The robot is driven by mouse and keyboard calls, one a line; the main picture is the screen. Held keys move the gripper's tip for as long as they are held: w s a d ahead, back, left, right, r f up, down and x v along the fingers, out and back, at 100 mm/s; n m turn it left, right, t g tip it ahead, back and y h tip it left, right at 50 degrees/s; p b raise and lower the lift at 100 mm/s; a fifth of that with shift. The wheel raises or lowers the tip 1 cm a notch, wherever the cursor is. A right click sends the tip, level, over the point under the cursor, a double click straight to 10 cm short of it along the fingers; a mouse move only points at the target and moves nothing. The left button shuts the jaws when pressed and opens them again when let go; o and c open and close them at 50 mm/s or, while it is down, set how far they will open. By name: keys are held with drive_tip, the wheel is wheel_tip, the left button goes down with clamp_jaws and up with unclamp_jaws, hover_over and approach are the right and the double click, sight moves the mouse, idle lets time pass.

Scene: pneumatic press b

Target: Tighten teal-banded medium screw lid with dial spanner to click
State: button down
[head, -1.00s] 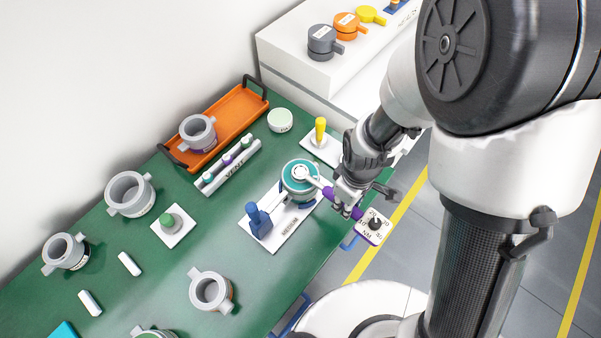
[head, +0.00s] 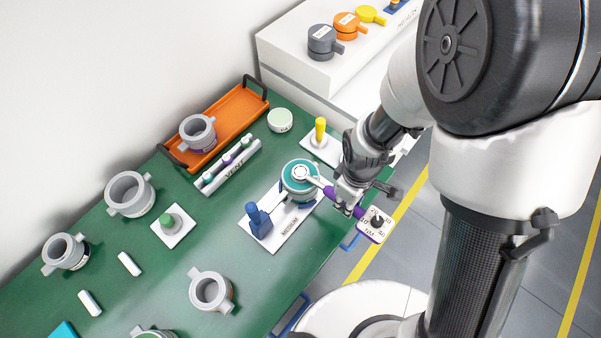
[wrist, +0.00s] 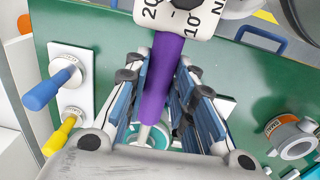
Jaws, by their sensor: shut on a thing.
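The teal-banded lid (head: 289,181) sits on a pot in the medium clamp fixture (head: 277,239), near the table's right edge. The dial spanner has its pale ring head on top of the lid. Its purple handle (wrist: 164,75) runs out past the table edge, ending in a white dial (head: 376,222) with numbers. My gripper (head: 348,197) is shut on the purple handle, between head and dial. In the wrist view the handle passes between both fingers, with the dial at the top (wrist: 178,14). The lid is mostly hidden behind my gripper there.
A blue lever (head: 258,222) stands on the fixture's near-left side. A yellow-handled lever (head: 320,130) stands just behind the lid. An orange tray (head: 228,122) with a grey pot, the vent rack (head: 229,166) and several pots occupy the table to the left.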

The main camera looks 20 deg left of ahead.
drive_tip(key=shift+r+p, duration=1.1)
drive_tip(key=shift+r, duration=0.15)
idle(1.5)
drive_tip(key=shift+r+p, duration=1.1)
drive_tip(key=shift+r, duration=0.35)
drive_tip(key=shift+r+p, duration=1.7)
drive_tip(key=shift+r, duration=0.2)
